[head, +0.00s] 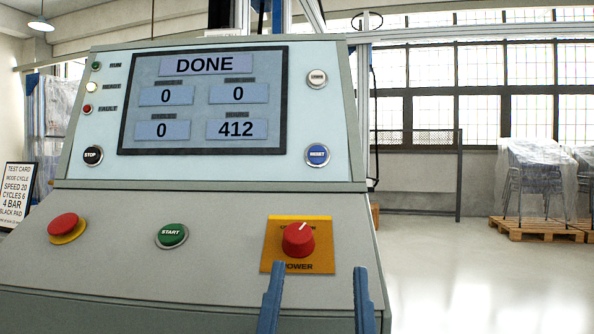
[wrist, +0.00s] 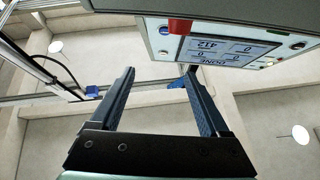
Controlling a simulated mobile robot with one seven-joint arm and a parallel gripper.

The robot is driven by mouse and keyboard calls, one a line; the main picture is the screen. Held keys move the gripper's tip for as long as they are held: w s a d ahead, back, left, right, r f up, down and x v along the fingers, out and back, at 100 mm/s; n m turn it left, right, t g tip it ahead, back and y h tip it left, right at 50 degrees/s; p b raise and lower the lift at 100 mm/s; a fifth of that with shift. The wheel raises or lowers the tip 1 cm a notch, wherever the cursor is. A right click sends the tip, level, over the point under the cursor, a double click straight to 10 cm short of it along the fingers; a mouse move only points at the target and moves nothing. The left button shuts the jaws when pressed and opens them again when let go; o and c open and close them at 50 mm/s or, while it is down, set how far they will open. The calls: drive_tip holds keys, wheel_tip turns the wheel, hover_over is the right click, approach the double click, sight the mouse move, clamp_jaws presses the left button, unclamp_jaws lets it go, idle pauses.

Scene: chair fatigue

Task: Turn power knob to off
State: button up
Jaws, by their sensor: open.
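The red power knob (head: 298,239) sits on a yellow plate (head: 272,258) labelled POWER, on the sloped lower front of the grey control console (head: 120,240). Its white mark points up and slightly right. The knob also shows as a red shape at the top of the wrist view (wrist: 180,26). My gripper (head: 317,285) is open and empty, its two blue fingers low in front of the plate, one on each side below the knob, not touching it as far as I can see. In the wrist view my gripper (wrist: 158,72) is also open, with nothing between the fingers.
The screen (head: 203,100) reads DONE. A red mushroom button (head: 63,225), a green START button (head: 172,235), a black STOP button (head: 92,156) and a blue RESET button (head: 318,155) are on the console. Wrapped chairs on a pallet (head: 540,229) stand right; open floor lies between.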

wheel_tip(320, 180, up, 2)
drive_tip(key=w+g+p, duration=0.1)
drive_tip(key=w+p, duration=0.1)
drive_tip(key=p, duration=0.6)
drive_tip(key=n+g+y+p, duration=0.1)
drive_tip(key=g+p, duration=0.4)
drive_tip(key=p, duration=2.3)
approach(297, 239)
drive_tip(key=w, duration=0.3)
drive_tip(key=w+p, duration=0.1)
drive_tip(key=w, duration=0.2)
drive_tip(key=w+d, duration=0.1)
drive_tip(key=w, duration=0.2)
drive_tip(key=shift+r+p, duration=0.15)
drive_tip(key=shift+p, duration=0.25)
clamp_jaws()
